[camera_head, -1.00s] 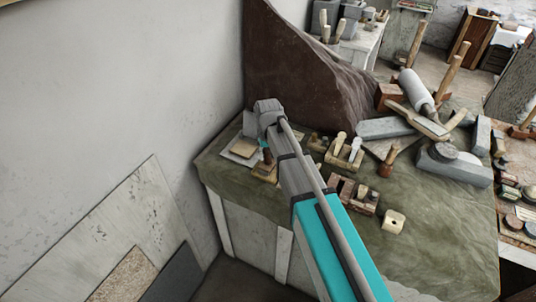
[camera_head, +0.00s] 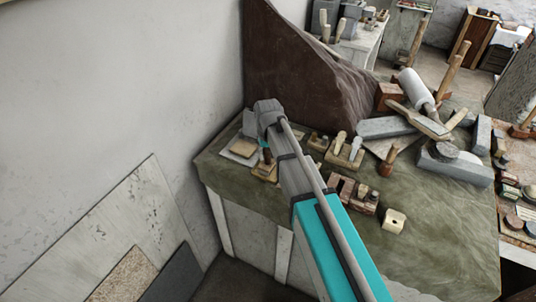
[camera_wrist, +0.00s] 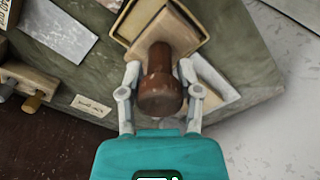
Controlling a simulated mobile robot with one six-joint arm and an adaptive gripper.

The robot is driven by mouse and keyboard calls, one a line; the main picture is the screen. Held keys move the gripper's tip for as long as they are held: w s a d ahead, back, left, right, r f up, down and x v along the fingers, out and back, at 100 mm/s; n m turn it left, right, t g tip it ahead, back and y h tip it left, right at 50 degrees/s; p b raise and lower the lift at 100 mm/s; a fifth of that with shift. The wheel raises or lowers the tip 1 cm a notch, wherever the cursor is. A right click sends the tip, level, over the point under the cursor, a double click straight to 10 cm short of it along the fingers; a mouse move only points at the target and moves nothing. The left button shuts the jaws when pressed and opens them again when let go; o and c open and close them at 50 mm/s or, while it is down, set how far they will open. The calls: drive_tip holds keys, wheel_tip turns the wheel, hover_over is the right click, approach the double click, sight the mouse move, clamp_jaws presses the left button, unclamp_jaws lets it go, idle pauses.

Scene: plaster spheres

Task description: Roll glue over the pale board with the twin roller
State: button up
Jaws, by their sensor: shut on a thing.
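In the wrist view my gripper (camera_wrist: 160,76) is shut on a dark brown wooden handle (camera_wrist: 160,92), with one pale finger on each side. The handle stands over a tan, boxy piece with a yellowish rim (camera_wrist: 190,40); I take this to be the twin roller, but its rollers cannot be made out. A pale flat board (camera_wrist: 213,78) lies partly hidden to the right of the handle. In the head view a small tan board (camera_head: 242,148) lies on the cloth-covered bench left of my arm. My gripper is mostly hidden behind my arm there.
The green cloth-covered bench (camera_head: 430,240) has clear room at its front right. Wooden planes (camera_head: 345,150), a mallet-like tool (camera_head: 385,160) and grey blocks (camera_head: 455,165) crowd its back. A large brown rock-like slab (camera_head: 300,75) stands behind my arm, near the wall.

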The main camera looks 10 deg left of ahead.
drive_tip(key=shift+f+b, duration=0.35)
idle(1.4)
idle(0.4)
drive_tip(key=shift+r+p, duration=3.55)
drive_tip(key=shift+f, duration=0.1)
drive_tip(key=shift+f+b, duration=1.35)
drive_tip(key=shift+b, duration=0.1)
drive_tip(key=w+d+r+p, duration=0.2)
drive_tip(key=w+d, duration=0.1)
drive_tip(key=w, duration=0.3)
drive_tip(key=w+d+r+p, duration=0.3)
drive_tip(key=w, duration=0.3)
drive_tip(key=shift+w+d, duration=0.25)
drive_tip(key=shift+w, duration=0.15)
